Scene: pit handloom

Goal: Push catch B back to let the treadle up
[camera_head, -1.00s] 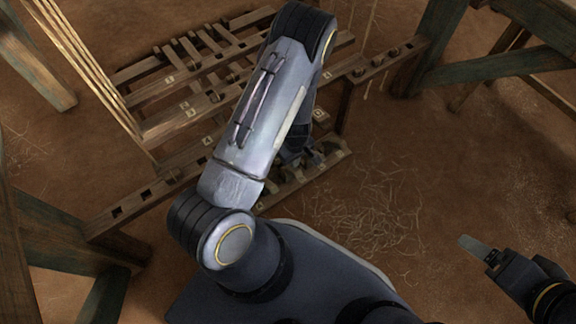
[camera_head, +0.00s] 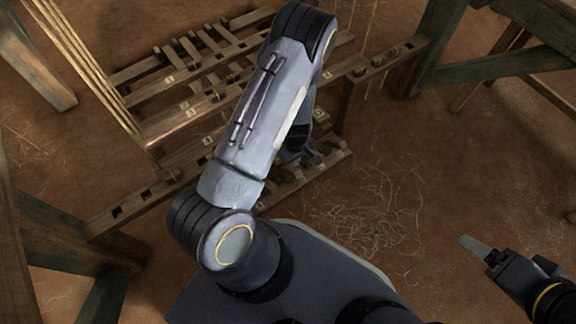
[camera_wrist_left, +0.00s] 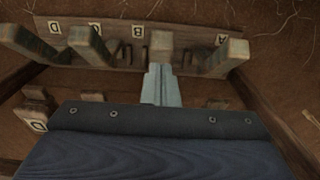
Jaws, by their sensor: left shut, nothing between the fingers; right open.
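Catch B (camera_wrist_left: 160,45) stands in the middle, beside the B label (camera_wrist_left: 138,30). My left gripper (camera_wrist_left: 161,78) is shut and empty; its fingertips overlap the lower part of catch B, and I cannot tell whether they touch it. In the head view my own forearm hides most of that gripper and catch B. The treadles (camera_head: 190,85) lie left of the arm. My right gripper (camera_head: 482,250) is open and empty at the lower right, far from the board.
Catch A (camera_wrist_left: 236,50) stands to the right of catch B and catch C (camera_wrist_left: 88,45) to its left. A treadle end marked D (camera_wrist_left: 38,125) shows at the lower left. Loom posts (camera_head: 435,45) rise at the upper right. The earthen floor (camera_head: 440,170) is open at right.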

